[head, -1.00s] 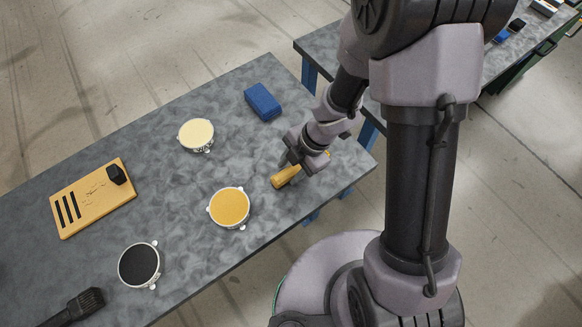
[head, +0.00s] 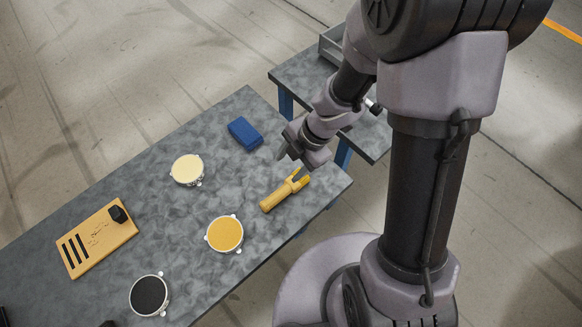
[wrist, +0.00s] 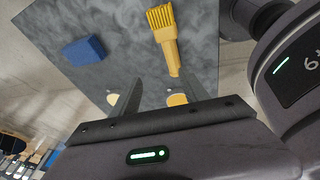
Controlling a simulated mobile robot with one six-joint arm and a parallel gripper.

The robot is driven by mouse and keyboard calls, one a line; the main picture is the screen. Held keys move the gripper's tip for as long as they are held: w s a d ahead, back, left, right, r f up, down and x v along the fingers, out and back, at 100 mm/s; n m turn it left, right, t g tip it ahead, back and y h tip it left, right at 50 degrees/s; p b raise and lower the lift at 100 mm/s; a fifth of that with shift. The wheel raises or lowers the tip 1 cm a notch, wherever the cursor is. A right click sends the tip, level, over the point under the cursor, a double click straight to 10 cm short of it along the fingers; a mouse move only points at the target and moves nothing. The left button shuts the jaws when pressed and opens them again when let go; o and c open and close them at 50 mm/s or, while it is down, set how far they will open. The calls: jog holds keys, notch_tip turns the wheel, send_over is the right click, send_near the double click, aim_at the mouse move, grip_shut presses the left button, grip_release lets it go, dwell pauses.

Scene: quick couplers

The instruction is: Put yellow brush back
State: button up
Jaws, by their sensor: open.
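The yellow brush (head: 284,191) lies flat on the grey table, near its right edge in the head view. Its handle points to the lower left and its bristle end to the upper right. My gripper (head: 291,156) is above and beyond the brush, apart from it. In the wrist view my gripper (wrist: 161,84) has its two fingers spread with nothing held between them. There the brush (wrist: 166,42) lies beyond the fingertips, bristles at the top, handle toward the gap between the fingers.
A blue block (head: 245,134) lies on the table (head: 215,130). Round holders with cream (head: 187,169), yellow (head: 225,234) and black (head: 150,295) tops stand apart. A yellow board (head: 92,244) with black slots and a black knob lies left. A second table (head: 308,82) stands behind.

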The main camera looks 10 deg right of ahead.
jog(key=w+d+r+m+t+h, duration=0.2)
jog(key=w+d+r+m+t, duration=0.25)
jog(key=r, duration=0.25)
jog(key=w+d+r+m+t+h, duration=0.1)
jog(key=w+d+r+m+t, duration=0.2)
jog(key=w+r+m, duration=0.35)
jog(key=s+d+r+m+h, duration=0.3)
jog(key=s+d+r+m, duration=0.3)
jog(key=r, duration=0.3)
jog(key=s+a+r+m+g+y, duration=0.1)
jog(key=s+a+m+y, duration=0.1)
jog(key=s+a+m, duration=0.35)
jog(key=s+a+r+m+g+y, duration=0.1)
jog(key=s+a+r+m+y, duration=0.15)
jog(key=s+m, duration=0.6)
notch_tip(320, 180, down, 9)
jog(key=s+n+b, duration=0.2)
jog(key=b, duration=0.6)
jog(key=shift+s+a, duration=0.25)
jog(key=shift+a, duration=0.1)
jog(key=shift+f+h, duration=0.1)
jog(key=shift+h, duration=0.15)
